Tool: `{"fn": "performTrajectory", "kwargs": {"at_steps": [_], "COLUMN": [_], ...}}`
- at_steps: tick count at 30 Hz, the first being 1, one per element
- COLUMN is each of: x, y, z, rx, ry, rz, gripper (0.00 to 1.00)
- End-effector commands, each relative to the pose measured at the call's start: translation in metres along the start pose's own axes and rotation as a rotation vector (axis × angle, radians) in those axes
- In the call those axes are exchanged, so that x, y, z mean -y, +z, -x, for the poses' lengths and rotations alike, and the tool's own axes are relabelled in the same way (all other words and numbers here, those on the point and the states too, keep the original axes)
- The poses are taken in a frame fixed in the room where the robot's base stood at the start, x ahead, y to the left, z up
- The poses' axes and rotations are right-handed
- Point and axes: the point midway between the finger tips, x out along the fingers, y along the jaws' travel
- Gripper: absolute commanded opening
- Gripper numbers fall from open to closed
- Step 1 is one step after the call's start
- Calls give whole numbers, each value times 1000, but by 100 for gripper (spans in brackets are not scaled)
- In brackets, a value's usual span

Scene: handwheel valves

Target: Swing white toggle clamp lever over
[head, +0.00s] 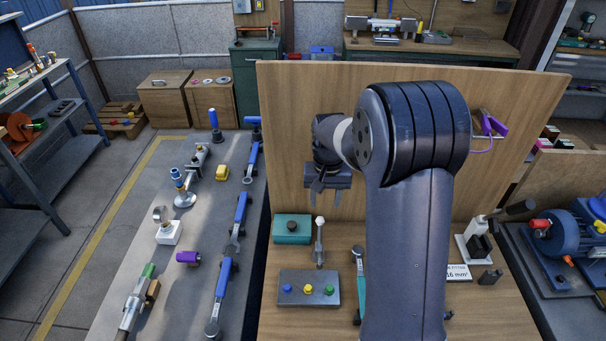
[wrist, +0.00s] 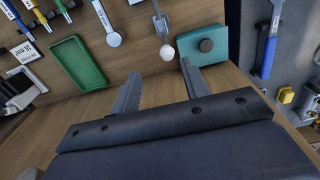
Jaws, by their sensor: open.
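The toggle clamp lever (head: 319,241) is a slim grey metal lever with a white ball knob (head: 320,220) at its end. In the head view it stands roughly upright on the wooden bench. In the wrist view the white knob (wrist: 167,52) shows just beyond the fingertips, between their lines, with the lever (wrist: 159,22) running away from it. My gripper (head: 324,203) is open and empty, pointing down above and behind the knob in the head view. Both fingers (wrist: 160,73) show in the wrist view, apart from the knob.
A teal block with a dark knob (head: 291,228) stands close left of the lever in the head view. A grey box with coloured buttons (head: 309,288) lies in front. The upright wooden board (head: 290,140) rises behind. My arm hides much of the bench's right side.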

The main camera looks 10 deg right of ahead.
Motion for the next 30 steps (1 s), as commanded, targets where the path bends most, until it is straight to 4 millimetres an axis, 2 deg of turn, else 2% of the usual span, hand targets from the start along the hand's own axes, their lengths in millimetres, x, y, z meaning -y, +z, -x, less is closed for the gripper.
{"fn": "performTrajectory", "kwargs": {"at_steps": [3,8,27,29,30], "x": [2,2,2,2,2], "y": [-10,-11,-10,-10,-10], "z": [-2,-12,-87,-94,-92], "rx": [7,9,9,9,7], "ry": [4,5,4,4,4], "rz": [-3,-3,-3,-3,-3], "gripper": [44,44,44,44,44]}}
